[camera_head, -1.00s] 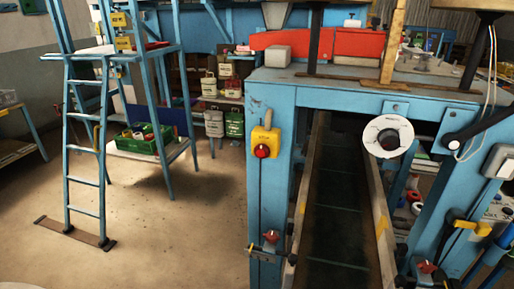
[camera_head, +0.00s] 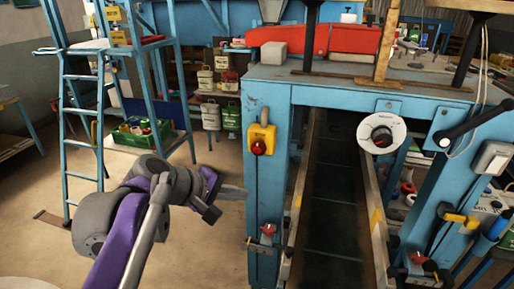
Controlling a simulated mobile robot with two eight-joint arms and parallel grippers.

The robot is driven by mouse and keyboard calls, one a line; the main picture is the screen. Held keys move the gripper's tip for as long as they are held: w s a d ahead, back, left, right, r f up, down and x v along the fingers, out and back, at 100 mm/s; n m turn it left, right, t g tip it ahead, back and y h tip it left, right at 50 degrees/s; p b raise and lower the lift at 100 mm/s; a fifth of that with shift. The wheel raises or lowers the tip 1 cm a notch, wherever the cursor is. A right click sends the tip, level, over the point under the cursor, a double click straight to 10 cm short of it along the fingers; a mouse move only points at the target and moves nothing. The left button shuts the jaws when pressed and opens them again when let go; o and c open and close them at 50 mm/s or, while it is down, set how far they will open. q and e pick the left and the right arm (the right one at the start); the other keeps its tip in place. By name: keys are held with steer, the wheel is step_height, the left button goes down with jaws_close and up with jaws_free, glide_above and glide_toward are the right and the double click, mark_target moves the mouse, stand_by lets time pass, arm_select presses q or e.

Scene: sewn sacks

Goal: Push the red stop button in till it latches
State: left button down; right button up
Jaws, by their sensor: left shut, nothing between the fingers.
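The red stop button (camera_head: 258,148) is a round red knob on a yellow box (camera_head: 264,133) fixed to the blue post of the machine, near the middle of the head view. My left gripper (camera_head: 240,193) comes in from the left on a grey and purple arm. Its fingers are shut and empty, pointing right, below and left of the button and apart from it in the picture. How far the fingertips are from the blue post in depth is hard to tell. Whether the button is latched cannot be told. My right gripper is not in view.
A conveyor channel (camera_head: 333,215) runs under the blue machine table, right of the post. A white dial (camera_head: 381,133) hangs at its right. A red-knobbed fitting (camera_head: 268,230) sits low on the post. A blue ladder (camera_head: 82,140) and a green crate (camera_head: 139,133) stand at the left.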

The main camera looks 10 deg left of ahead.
mark_target(259, 148)
arm_select(q)
steer(key=r, duration=0.1)
steer(key=w+r, duration=0.1)
steer(key=r+n, duration=0.1)
steer(key=shift+w+a+r+t+h, duration=0.15)
steer(key=shift+w+a+t+h, duration=0.15)
steer(key=shift+w+t, duration=0.1)
steer(key=w, duration=0.8)
steer(key=shift+w+d, duration=0.2)
steer(key=shift+w, duration=0.2)
steer(key=shift+w, duration=0.15)
stand_by(1.5)
